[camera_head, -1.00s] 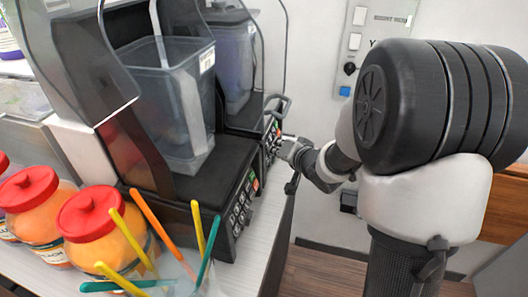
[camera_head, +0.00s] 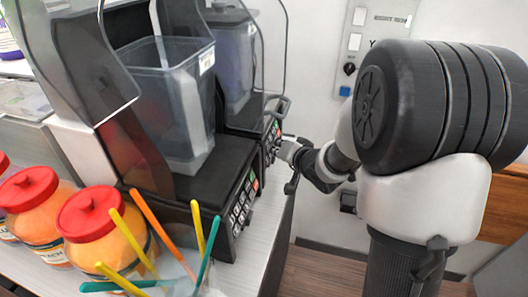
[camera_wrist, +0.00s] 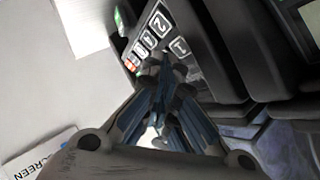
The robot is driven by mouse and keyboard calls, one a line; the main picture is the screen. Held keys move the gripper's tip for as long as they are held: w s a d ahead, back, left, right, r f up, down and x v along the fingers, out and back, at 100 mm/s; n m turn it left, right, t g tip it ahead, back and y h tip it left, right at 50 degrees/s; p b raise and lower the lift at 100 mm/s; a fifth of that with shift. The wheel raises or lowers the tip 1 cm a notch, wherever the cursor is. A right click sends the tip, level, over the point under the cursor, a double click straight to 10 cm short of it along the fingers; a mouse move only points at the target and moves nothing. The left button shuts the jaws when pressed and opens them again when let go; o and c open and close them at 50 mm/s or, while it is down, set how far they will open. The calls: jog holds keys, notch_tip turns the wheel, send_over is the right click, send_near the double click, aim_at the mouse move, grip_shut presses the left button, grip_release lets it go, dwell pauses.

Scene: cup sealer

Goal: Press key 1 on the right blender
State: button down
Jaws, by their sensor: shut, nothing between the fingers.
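The right blender (camera_head: 232,62) is the farther of two dark blenders in the head view, with its key panel (camera_head: 272,142) facing right. My gripper (camera_head: 284,151) is in front of that panel, small and partly merged with it in this view. In the wrist view my gripper (camera_wrist: 165,68) is shut and empty, its fingertips over the lower part of the keypad. Key 1 (camera_wrist: 180,47) shows just beyond and right of the fingertips, with key 2 (camera_wrist: 160,23) above it. The fingers hide part of the keypad. I cannot tell whether the tips touch a key.
The nearer blender (camera_head: 165,110) has its own key panel (camera_head: 240,205). Jars with red lids (camera_head: 90,212) and several coloured sticks (camera_head: 140,235) stand at the counter's front left. A wall panel with switches (camera_head: 352,45) is behind my arm. Floor shows right of the counter.

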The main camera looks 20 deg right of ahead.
jog(key=shift+w+a+f, duration=0.15)
jog(key=shift+a, duration=0.1)
jog(key=shift+w+a+f, duration=0.1)
jog(key=shift+w+a, duration=0.1)
jog(key=shift+a, duration=0.15)
dwell(0.7)
jog(key=shift+d, duration=0.1)
jog(key=shift+s+d+r+p, duration=0.25)
jog(key=shift+s+d+p, duration=0.15)
jog(key=shift+d+p, duration=0.15)
dwell(0.3)
jog(key=s+d+p, duration=0.1)
jog(key=d+r+p, duration=0.1)
jog(key=s+d+p, duration=0.1)
jog(key=d, duration=0.1)
jog(key=shift+s+r, duration=0.25)
jog(key=shift+s, duration=0.1)
dwell(0.6)
